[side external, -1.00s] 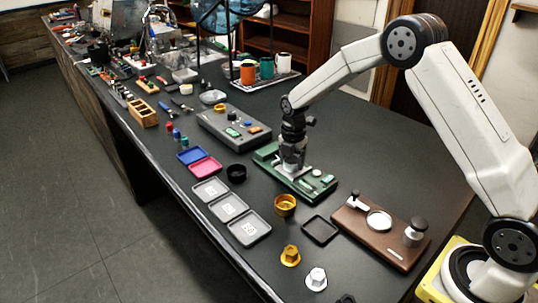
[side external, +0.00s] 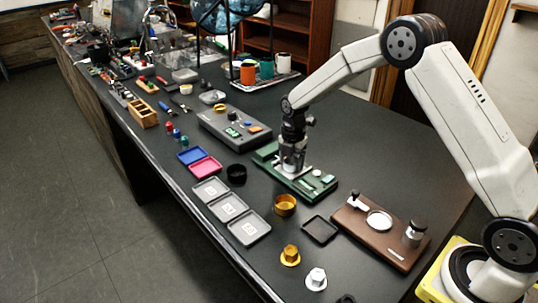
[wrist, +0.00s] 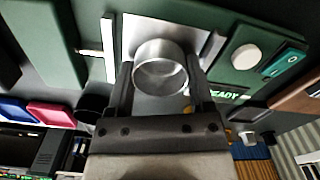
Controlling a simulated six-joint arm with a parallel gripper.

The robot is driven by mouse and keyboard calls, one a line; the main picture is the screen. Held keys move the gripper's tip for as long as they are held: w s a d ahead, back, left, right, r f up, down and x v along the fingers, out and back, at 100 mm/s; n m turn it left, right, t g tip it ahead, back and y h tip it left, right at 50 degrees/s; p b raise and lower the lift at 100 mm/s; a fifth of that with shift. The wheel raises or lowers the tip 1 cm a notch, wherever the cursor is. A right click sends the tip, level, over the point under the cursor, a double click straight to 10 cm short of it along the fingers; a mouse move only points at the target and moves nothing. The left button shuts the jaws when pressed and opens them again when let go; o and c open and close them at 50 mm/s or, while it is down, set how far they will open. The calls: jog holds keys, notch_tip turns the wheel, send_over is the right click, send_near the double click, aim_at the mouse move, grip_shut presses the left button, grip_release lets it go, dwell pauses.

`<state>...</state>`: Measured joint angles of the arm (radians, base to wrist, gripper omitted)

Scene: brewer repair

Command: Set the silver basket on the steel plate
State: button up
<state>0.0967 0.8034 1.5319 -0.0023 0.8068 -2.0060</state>
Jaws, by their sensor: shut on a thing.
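The silver basket (wrist: 160,66) is a round, shiny metal cup between the two fingers of my gripper (wrist: 160,82) in the wrist view. My gripper is shut on it. The steel plate (wrist: 198,38) is a pale square behind the basket in that view, on a green fixture (wrist: 240,62). In the side view my gripper (side external: 291,168) is low over the green fixture (side external: 314,188), pointing down. The basket hides part of the plate. I cannot tell whether the basket touches the plate.
On the green fixture are a white round button (wrist: 245,57), a teal switch (wrist: 282,62) and lit "READY" lettering. A gold cup (side external: 285,206), a black tray (side external: 320,230) and a brown board (side external: 380,232) stand nearby. A grey control box (side external: 234,128) lies beyond.

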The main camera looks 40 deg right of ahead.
jog(key=shift+f, duration=0.1)
jog(key=o, duration=1.2)
jog(key=shift+r, duration=3.55)
jog(key=shift+s, duration=0.1)
jog(key=shift+s+a+r+m, duration=0.2)
jog(key=shift+s+m, duration=0.25)
jog(key=shift+m, duration=0.15)
jog(key=s+a+m, duration=0.1)
jog(key=s+m, duration=0.2)
jog(key=s+m+t, duration=0.1)
jog(key=s+m, duration=0.2)
jog(key=s+a+m, duration=0.1)
jog(key=s+m, duration=0.2)
jog(key=shift+s+a+r+m, duration=0.3)
jog(key=shift+a+r+m, duration=0.05)
jog(key=shift+r+m, duration=0.05)
jog(key=s+m, duration=0.3)
jog(key=s+a+m+t, duration=0.1)
jog(key=s+m, duration=0.2)
jog(key=s, duration=0.1)
jog(key=s+f+m, duration=0.1)
jog(key=s+m, duration=0.2)
jog(key=s, duration=0.1)
jog(key=shift+s+a+m+t, duration=0.15)
jog(key=shift+a+m+t, duration=0.15)
jog(key=shift+a+m, duration=0.1)
jog(key=shift+s+f+m, duration=0.15)
jog(key=shift+s+m, duration=0.35)
jog(key=shift+s, duration=0.1)
